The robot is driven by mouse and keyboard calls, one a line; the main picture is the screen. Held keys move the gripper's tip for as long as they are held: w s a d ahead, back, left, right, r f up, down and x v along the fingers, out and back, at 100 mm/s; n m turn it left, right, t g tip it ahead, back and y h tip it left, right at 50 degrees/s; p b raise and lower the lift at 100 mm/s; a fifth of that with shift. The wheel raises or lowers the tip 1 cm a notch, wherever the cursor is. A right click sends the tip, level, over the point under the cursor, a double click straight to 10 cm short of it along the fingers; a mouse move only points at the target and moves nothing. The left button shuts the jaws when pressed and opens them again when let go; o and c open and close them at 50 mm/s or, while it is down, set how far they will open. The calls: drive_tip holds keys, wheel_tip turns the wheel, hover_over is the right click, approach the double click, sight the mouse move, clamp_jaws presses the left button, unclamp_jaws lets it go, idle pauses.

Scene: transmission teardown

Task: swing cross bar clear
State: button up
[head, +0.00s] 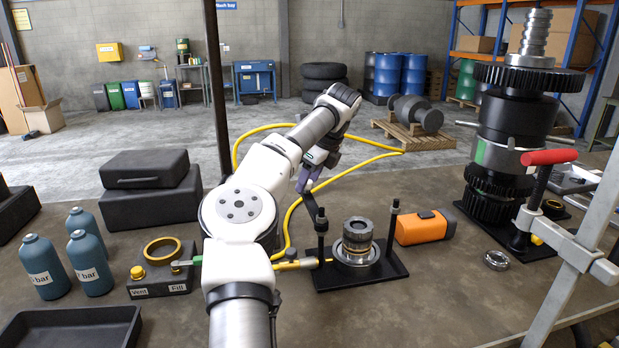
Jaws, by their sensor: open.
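A black base plate (333,281) on the bench carries two upright threaded posts, a left post (321,238) and a right post (392,222). A ringed metal clutch-like stack (357,240) stands between them. A dark bar (311,207), apparently the cross bar, runs from the top of the left post up and back toward my gripper. It does not lie across the stack, whose top shows uncovered. My gripper (304,184) is open at the far end of this bar. The arm partly hides the jaws, and I cannot tell whether they touch the bar.
A yellow hose (291,225) loops around my arm to the fixture. An orange case (425,227) lies right of the right post. A tall gear stack (507,135) and red-handled clamp (549,157) stand farther right. Blue bottles (89,262) and black cases (151,187) are left.

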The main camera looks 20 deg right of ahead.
drive_tip(key=v, duration=1.4)
drive_tip(key=shift+p, duration=0.4)
drive_tip(key=shift+f, duration=0.1)
